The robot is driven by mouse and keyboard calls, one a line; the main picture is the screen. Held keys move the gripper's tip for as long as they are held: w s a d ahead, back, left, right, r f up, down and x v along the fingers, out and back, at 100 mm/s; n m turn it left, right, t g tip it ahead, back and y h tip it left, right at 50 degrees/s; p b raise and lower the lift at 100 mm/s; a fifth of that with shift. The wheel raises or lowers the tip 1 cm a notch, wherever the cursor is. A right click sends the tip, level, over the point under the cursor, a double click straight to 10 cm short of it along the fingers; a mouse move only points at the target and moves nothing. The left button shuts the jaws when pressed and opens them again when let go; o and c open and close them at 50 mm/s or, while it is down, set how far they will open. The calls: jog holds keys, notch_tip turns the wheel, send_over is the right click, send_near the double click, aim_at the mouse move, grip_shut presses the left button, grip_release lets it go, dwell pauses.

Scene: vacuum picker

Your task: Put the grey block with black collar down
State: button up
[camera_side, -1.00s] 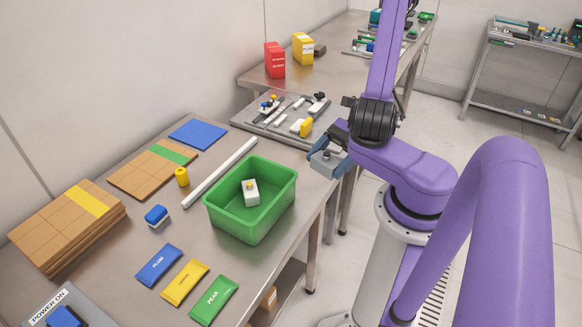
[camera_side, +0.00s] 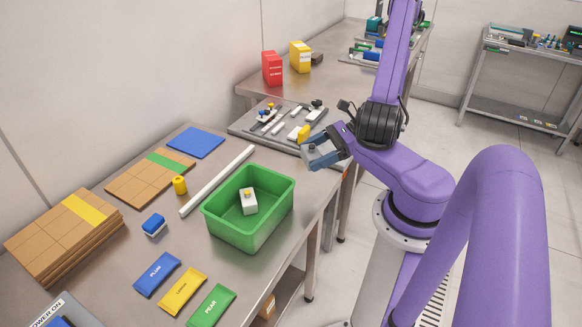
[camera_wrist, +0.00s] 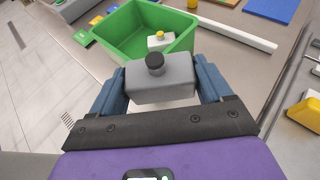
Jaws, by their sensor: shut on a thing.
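The grey block with black collar (camera_wrist: 160,90) is held between the two blue fingers of my gripper (camera_wrist: 160,84) in the wrist view. Its round black top faces the camera. In the side view my gripper (camera_side: 322,156) is in the air near the table's right edge, between the green bin and the grey fixture plate. The held block is mostly hidden by the fingers there. The gripper is shut on the block.
A green bin (camera_side: 222,222) holds a white block with a yellow top (camera_side: 249,202). A grey plate with parts (camera_side: 250,128) lies behind the gripper. A white bar (camera_side: 217,181), blue mat (camera_side: 195,143) and colored packets (camera_side: 183,291) lie on the table.

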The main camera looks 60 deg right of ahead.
jog(key=w+d+f, duration=0.2)
jog(key=w, duration=0.3)
send_over(291, 174)
jog(key=s, duration=0.1)
jog(key=f, duration=0.5)
jog(key=shift+s+a, duration=0.1)
jog(key=shift+a, duration=0.25)
jog(key=shift+w+d+f, duration=0.2)
jog(key=shift+w+f, duration=0.35)
jog(key=shift+f, duration=1.7)
jog(key=o, duration=1)
jog(key=shift+f, duration=0.15)
